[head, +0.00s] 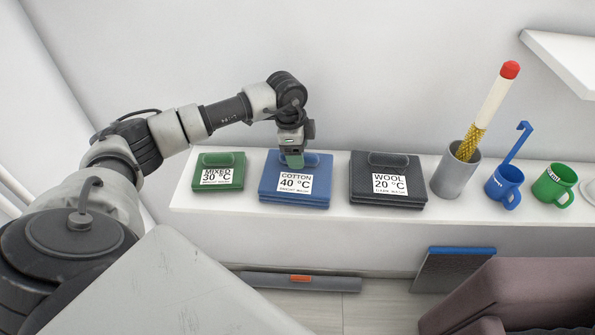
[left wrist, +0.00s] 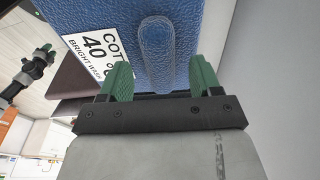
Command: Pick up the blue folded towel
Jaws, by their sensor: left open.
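The blue folded towel (head: 322,172) lies on the white shelf, with a white label reading "COTTON 40 °C" on its front and a raised loop on top. In the left wrist view the blue towel (left wrist: 188,40) fills the upper middle. The green fingers of my left gripper (left wrist: 160,82) are open, one on either side of the raised blue loop (left wrist: 156,55). I cannot tell whether the fingers touch the towel.
On the white shelf (head: 230,205), a green "MIXED" towel (head: 225,160) lies left and a dark "WOOL" towel (head: 415,190) right. Further right stand a grey cup (head: 455,178) with a duster, a blue mug (head: 503,185) and a green mug (head: 553,188). A wall rises behind.

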